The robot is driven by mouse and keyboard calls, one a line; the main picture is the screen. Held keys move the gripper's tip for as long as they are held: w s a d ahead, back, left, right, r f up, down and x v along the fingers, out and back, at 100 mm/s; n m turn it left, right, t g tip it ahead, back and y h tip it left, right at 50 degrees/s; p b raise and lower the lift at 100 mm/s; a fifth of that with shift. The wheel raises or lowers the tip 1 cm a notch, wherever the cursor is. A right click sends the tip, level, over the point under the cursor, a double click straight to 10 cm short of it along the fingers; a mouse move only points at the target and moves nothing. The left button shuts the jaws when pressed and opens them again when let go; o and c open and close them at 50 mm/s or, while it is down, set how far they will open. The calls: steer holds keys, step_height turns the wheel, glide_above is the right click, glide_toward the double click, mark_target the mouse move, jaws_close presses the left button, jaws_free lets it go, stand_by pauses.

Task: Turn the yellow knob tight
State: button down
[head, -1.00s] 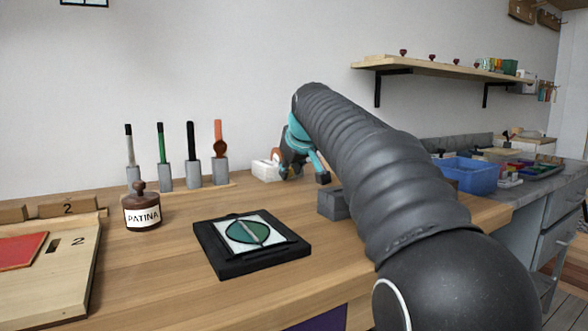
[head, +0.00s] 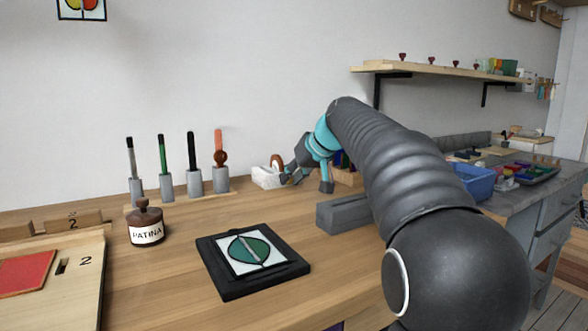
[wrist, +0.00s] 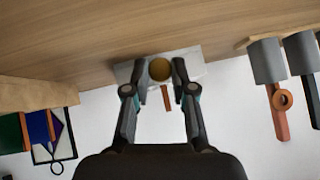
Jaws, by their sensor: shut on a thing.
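A small white fixture (head: 266,178) with an upright orange-brown ring stands on the bench near the back wall. In the wrist view the round yellow knob (wrist: 160,69) sits on the white fixture's block (wrist: 207,65), between my two fingertips. My gripper (wrist: 159,72) is shut on the knob, a fingertip on each side. The orange-brown ring (wrist: 166,97) appears edge-on just beyond the knob. In the head view my gripper (head: 291,179) is at the fixture's right side and hides the knob. I cannot tell how tight the knob is.
A black-framed panel (head: 252,262) lies in front. A grey block (head: 341,214) sits below my arm. Bare bench lies between panel and fixture.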

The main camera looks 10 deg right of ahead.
steer(key=shift+w+d+m+y+p, duration=0.1)
steer(key=shift+d+m+y+p, duration=0.25)
steer(key=shift+y, duration=0.45)
steer(key=shift+a, duration=0.1)
steer(key=c, duration=1)
jaws_free()
steer(key=shift+o, duration=0.2)
steer(key=v, duration=1.2)
steer(key=shift+w, duration=0.1)
